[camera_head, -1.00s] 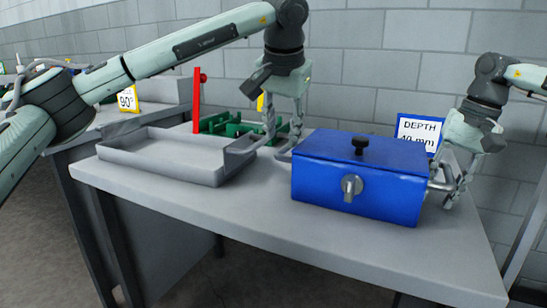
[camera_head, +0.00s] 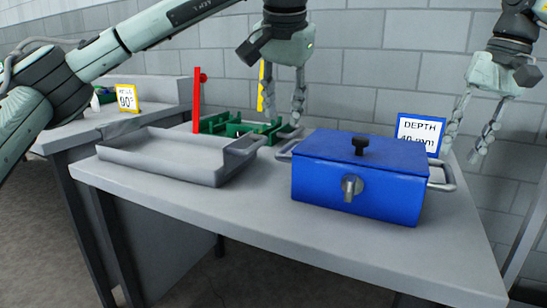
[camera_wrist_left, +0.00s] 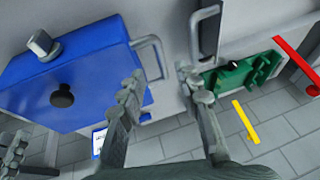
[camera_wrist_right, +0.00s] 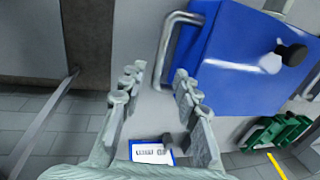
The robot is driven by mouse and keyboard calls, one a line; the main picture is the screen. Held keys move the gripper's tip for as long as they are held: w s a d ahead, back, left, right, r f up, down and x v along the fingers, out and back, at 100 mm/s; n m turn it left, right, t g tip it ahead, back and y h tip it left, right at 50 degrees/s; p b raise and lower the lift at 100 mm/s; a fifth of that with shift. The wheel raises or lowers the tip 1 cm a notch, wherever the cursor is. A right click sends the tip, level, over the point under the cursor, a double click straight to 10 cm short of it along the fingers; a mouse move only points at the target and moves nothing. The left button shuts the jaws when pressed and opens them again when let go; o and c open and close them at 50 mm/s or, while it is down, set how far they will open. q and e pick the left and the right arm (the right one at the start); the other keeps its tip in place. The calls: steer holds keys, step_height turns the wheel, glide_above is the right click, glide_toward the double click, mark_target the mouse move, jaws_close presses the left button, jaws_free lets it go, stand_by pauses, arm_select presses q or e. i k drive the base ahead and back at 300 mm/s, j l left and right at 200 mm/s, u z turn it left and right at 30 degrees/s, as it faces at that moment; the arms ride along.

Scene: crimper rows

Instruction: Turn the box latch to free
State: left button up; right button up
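The blue box (camera_head: 350,180) stands on the grey table with its lid closed. Its grey metal latch (camera_head: 352,187) is on the front face; it also shows in the left wrist view (camera_wrist_left: 43,45). A black knob (camera_head: 361,145) tops the lid, and a grey handle sticks out at each side. My left gripper (camera_head: 284,116) is open and empty, above and behind the box's left handle (camera_head: 286,150). My right gripper (camera_head: 464,152) is open and empty, raised beyond the right handle (camera_head: 446,177). Neither gripper touches the box.
A grey tray (camera_head: 165,150) lies left of the box. Behind it are a green rack (camera_head: 240,126), a red post (camera_head: 197,100) and a yellow post (camera_head: 262,87). A "DEPTH 40 mm" sign (camera_head: 420,130) stands behind the box. The tabletop in front is clear.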

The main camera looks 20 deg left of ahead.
mark_target(351, 183)
steer(key=k+l, duration=0.25)
steer(key=k, duration=0.2)
steer(key=k+l, duration=0.25)
steer(key=k, duration=0.25)
steer(key=k+l, duration=0.2)
steer(key=k, duration=0.25)
